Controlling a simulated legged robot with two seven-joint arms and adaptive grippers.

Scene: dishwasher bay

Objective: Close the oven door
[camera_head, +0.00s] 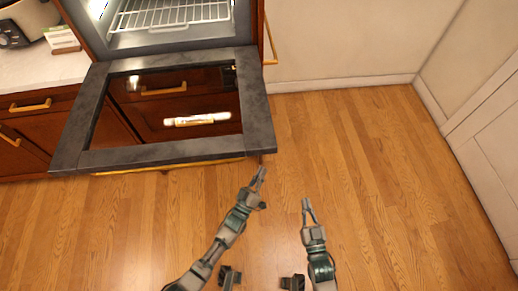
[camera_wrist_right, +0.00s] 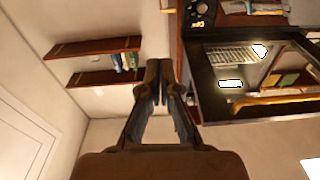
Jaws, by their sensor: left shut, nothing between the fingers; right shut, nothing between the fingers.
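The oven door (camera_head: 255,105) is open and folded down flat in front of the oven (camera_head: 165,38). It has a dark grey frame around a reflective glass pane, and a strip of its gold handle (camera_head: 170,165) shows below its front edge. The door (camera_wrist_right: 260,116) and handle (camera_wrist_right: 290,97) also show at the right of the right wrist view. My left gripper (camera_head: 261,174) is shut and empty, just in front of the door's front right corner, apparently apart from it. My right gripper (camera_head: 306,205) is shut and empty, farther right and away from the door; its fingers (camera_wrist_right: 162,85) show in the wrist view.
A wire rack (camera_head: 170,14) is inside the oven. Wooden cabinets with a gold handle (camera_head: 30,105) and a white counter (camera_head: 40,68) stand left of the oven. The wood floor (camera_head: 370,170) right of the door is clear up to the pale walls. Shelves (camera_wrist_right: 95,78) hang in the wrist view.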

